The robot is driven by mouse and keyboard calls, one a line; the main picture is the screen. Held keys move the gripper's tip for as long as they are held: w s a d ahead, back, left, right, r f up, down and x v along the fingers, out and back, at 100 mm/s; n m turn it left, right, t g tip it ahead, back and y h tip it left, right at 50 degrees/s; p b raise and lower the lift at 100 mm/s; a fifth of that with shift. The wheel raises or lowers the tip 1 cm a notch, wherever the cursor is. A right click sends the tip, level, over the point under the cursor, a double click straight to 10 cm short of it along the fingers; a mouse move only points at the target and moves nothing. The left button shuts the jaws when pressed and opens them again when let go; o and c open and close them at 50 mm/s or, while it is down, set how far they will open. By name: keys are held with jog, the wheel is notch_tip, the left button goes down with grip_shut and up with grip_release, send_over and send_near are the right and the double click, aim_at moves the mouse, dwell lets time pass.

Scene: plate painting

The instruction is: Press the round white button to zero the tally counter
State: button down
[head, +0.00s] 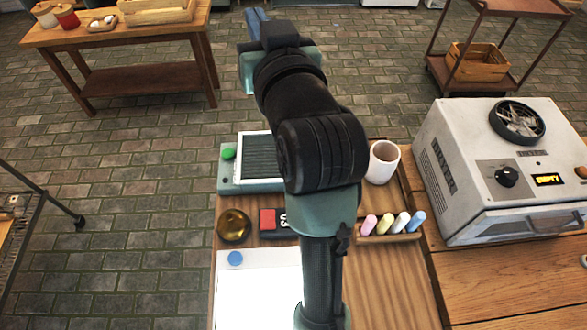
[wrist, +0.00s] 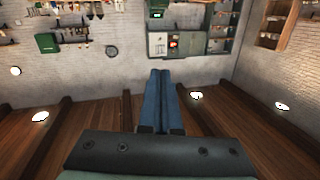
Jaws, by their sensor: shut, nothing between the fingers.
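A small dark device with a red patch and a white digit display, which looks like the tally counter (head: 267,221), sits on the wooden table left of my arm in the head view. My arm hides its right part, and I see no round white button on it. My gripper (head: 255,20) is high and far beyond the table, at the top of the head view, well apart from the counter. In the wrist view its two blue fingers (wrist: 167,100) are together with nothing between them, and the table is out of sight.
Around the counter are a brass dome (head: 234,227), a green-framed panel (head: 228,184), a white sheet (head: 257,295) with a blue disc (head: 235,258), a chalk tray (head: 390,238) and a white cup (head: 382,163). A white oven-like machine (head: 455,190) stands at the right.

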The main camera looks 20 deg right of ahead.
jog(key=s+d+f+m+g+y, duration=0.1)
jog(key=s+f+g, duration=0.2)
jog(key=f, duration=0.7)
jog(key=s+d+f+m+g+y+p, duration=0.1)
jog(key=s+d+f+g, duration=0.1)
jog(key=f, duration=0.8)
jog(key=s+d+f+m+g+y+p, duration=0.1)
jog(key=s+f+g, duration=0.3)
jog(key=f, duration=0.6)
jog(key=shift+s+d+f+y, duration=0.15)
jog(key=shift+s+f+y, duration=0.25)
jog(key=shift+s, duration=0.3)
notch_tip(320, 180, down, 7)
jog(key=b, duration=0.7)
jog(key=shift+f+b, duration=0.5)
jog(key=shift+f, duration=0.3)
jog(key=shift+f, duration=0.45)
